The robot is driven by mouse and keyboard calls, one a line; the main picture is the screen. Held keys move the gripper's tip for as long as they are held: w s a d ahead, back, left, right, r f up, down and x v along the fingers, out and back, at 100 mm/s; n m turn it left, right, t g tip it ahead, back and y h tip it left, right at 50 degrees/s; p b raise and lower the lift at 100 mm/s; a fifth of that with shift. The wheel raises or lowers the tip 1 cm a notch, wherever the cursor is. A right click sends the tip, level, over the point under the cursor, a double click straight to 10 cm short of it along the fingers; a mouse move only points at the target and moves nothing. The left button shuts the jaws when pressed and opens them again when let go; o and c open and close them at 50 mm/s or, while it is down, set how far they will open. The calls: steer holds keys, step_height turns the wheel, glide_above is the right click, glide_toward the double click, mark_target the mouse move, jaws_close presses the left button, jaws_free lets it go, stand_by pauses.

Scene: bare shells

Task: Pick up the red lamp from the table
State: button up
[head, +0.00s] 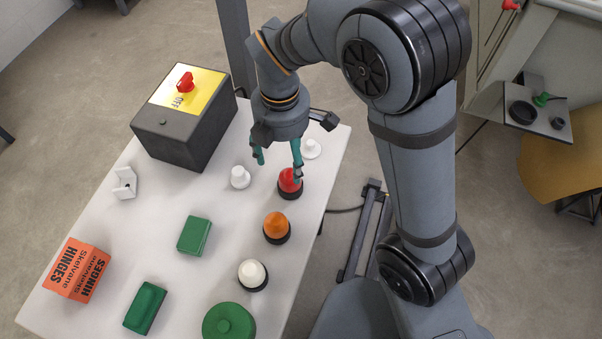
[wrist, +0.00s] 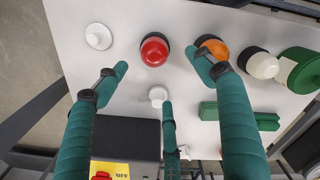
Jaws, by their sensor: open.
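The red lamp (head: 288,184) is a red dome on a black base, upright on the white table (head: 165,225) near its right edge. In the wrist view the red lamp (wrist: 154,50) shows just beyond the fingertips, between the left and right ones across the picture. My gripper (head: 279,167) is open, its green fingers pointing down. In the head view one finger overlaps the lamp's top; I cannot tell whether it touches. The gripper's spread fingers also show in the wrist view (wrist: 158,72), with nothing held between them.
An orange lamp (head: 276,226) and a white lamp (head: 252,273) stand in line toward the front. White knobs (head: 240,177) (head: 311,149) stand close by. A dark box with a red switch (head: 180,150) is at the back left. Green blocks (head: 194,236) and an orange carton (head: 77,270) lie farther away.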

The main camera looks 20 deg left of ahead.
mark_target(290, 172)
steer(key=shift+s+f+m, duration=0.15)
steer(key=shift+s+m, duration=0.05)
steer(key=shift+m, duration=0.1)
steer(key=f, duration=0.3)
steer(key=shift+w+d+f, duration=0.1)
steer(key=shift+w+f, duration=0.2)
steer(key=shift+f, duration=0.7)
steer(key=f, duration=0.2)
steer(key=w+f, duration=0.1)
steer(key=f, duration=0.1)
steer(key=shift+d+f, duration=0.1)
steer(key=shift+f, duration=0.5)
steer(key=c, duration=0.4)
steer(key=c, duration=1)
steer(key=shift+o, duration=0.2)
steer(key=shift+r, duration=0.1)
